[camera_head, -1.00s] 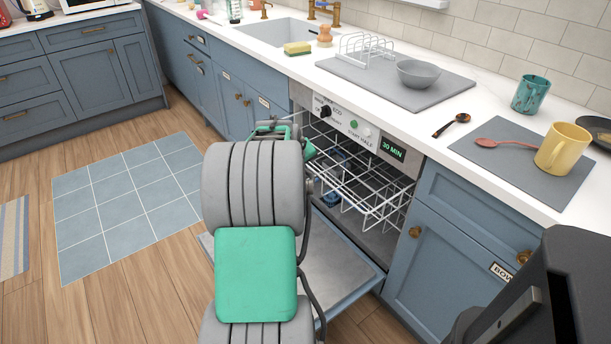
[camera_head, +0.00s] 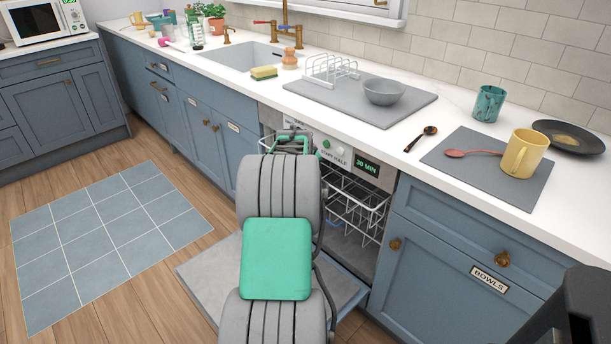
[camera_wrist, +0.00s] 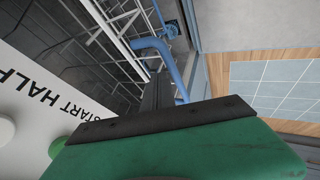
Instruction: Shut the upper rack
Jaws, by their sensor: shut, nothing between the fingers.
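The dishwasher's upper rack (camera_head: 357,208) is a white wire basket below the control panel (camera_head: 345,157). Its right part shows in the head view; my arm hides the left part. It looks mostly inside the opening, though I cannot tell how far its front edge stands out. White rack wires (camera_wrist: 112,25) also show in the wrist view. My gripper (camera_head: 292,142) is shut and empty at the dishwasher front, largely hidden by my arm. In the wrist view its dark fingers (camera_wrist: 157,90) point towards a blue bar (camera_wrist: 158,47) by the wires; contact is unclear.
The dishwasher door (camera_head: 215,270) hangs open and low beneath my arm. The worktop (camera_head: 400,150) above holds a drying mat, a grey bowl (camera_head: 384,91) and a yellow mug (camera_head: 524,153). The floor to the left is clear around a blue tiled patch (camera_head: 100,230).

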